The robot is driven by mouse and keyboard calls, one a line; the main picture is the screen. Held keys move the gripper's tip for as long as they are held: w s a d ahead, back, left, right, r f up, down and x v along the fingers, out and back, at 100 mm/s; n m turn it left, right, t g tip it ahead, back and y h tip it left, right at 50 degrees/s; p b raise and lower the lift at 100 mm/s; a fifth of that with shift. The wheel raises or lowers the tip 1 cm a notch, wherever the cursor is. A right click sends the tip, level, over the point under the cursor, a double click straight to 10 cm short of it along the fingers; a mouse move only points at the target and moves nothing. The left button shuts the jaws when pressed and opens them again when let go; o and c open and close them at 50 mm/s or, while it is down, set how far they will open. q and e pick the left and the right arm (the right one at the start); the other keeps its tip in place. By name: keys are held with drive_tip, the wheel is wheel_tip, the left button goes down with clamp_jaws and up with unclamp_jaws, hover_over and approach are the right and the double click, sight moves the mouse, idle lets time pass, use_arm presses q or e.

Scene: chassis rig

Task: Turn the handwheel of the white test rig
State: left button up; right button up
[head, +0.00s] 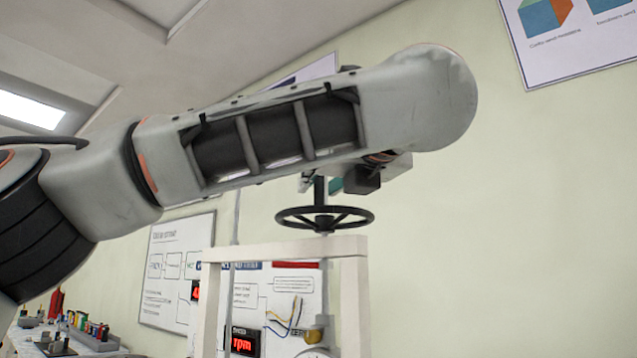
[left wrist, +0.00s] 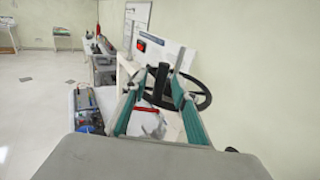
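The white test rig (head: 355,290) is a white upright frame in the lower middle of the head view. Its black spoked handwheel (head: 325,218) lies flat above the frame's top bar; in the left wrist view the handwheel (left wrist: 207,98) is behind the right finger. A dark upright handle (head: 319,190) rises from the wheel. My left gripper (left wrist: 158,80) has its teal fingers apart, with the dark handle (left wrist: 162,78) between them and gaps seeming to show beside it. In the head view my left forearm hides most of the gripper. My right gripper is not in view.
A panel (head: 245,300) with a red rpm display stands behind the frame. A whiteboard (head: 175,270) hangs on the wall. A bench (head: 75,350) with small coloured items is at the lower left. The space right of the rig is bare wall.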

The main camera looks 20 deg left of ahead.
use_arm(q)
drive_tip(key=shift+x, duration=1.05)
drive_tip(key=shift+d, duration=0.1)
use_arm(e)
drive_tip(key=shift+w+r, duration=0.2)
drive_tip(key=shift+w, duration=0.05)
use_arm(q)
drive_tip(key=shift+c, duration=0.3)
clamp_jaws()
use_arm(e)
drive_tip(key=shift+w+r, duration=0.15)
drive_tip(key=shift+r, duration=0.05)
